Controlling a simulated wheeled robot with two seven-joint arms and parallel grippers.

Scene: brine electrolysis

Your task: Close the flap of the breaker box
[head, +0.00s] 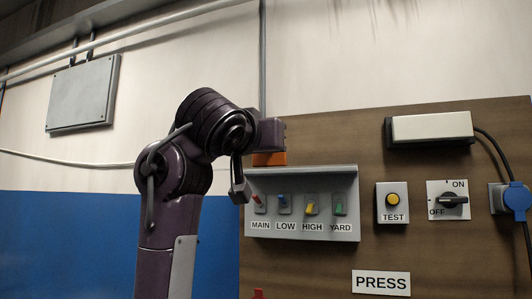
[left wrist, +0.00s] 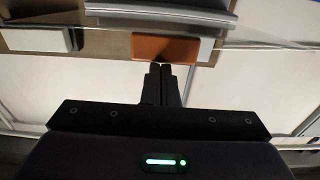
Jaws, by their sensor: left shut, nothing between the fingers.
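The grey breaker box (head: 348,205) hangs on the brown panel at the centre of the head view. Its row of coloured switches, labelled MAIN, LOW, HIGH and YARD, is visible under a grey top lip. An orange block (head: 268,159) shows above the box's top left, partly behind my arm. The block also shows in the left wrist view (left wrist: 172,49). My left gripper (head: 242,188) is by the box's left end. In the left wrist view its fingers (left wrist: 165,68) are together and empty, close to the orange block; contact cannot be told. I cannot make out the flap clearly.
Right of the box are a yellow TEST button (head: 393,201), an ON/OFF rotary switch (head: 452,201) and a blue plug (head: 516,199). A white box (head: 431,127) is above them. A PRESS sign (head: 381,282) is below. A grey wall box (head: 83,94) is far left.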

